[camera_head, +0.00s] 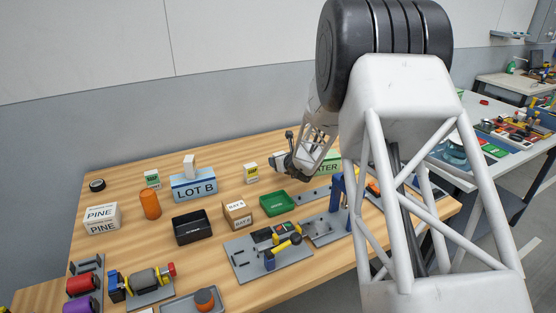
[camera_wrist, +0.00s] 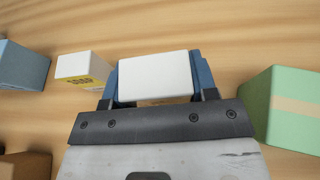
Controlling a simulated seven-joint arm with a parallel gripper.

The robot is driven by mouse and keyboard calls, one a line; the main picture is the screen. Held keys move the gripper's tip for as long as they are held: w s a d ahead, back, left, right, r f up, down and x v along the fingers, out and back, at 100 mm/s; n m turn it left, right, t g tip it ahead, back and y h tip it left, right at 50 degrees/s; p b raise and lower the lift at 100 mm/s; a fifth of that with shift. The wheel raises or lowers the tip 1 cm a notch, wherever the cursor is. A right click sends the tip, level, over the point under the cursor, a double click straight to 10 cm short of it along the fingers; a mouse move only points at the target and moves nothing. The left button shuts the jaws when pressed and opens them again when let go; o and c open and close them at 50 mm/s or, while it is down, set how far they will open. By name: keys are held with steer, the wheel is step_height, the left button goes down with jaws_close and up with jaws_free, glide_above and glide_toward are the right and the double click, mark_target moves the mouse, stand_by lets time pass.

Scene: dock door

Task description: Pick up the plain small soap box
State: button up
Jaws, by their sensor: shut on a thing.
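A plain white small box (camera_wrist: 154,76) sits between the two blue fingers of my gripper (camera_wrist: 155,88) in the wrist view, with a finger against each end. It shows no print on the face I see. I cannot tell whether the box touches the table. A white and yellow soap box with printing (camera_wrist: 82,69) stands to the left of my gripper; it also shows in the head view (camera_head: 250,173).
A green box (camera_wrist: 292,106) stands close at right of my gripper. The blue LOT B box (camera_head: 193,187) with a small white box (camera_head: 189,166) on it is further left. A green tray (camera_head: 277,204) and a brown box (camera_head: 237,214) lie in front.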

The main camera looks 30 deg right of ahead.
steer(key=s+a, duration=0.1)
steer(key=s, duration=0.3)
steer(key=s+a, duration=0.1)
steer(key=s, duration=0.3)
steer(key=s+a+r, duration=0.1)
steer(key=s, duration=0.3)
steer(key=shift+a, duration=0.4)
steer(key=shift+s, duration=0.1)
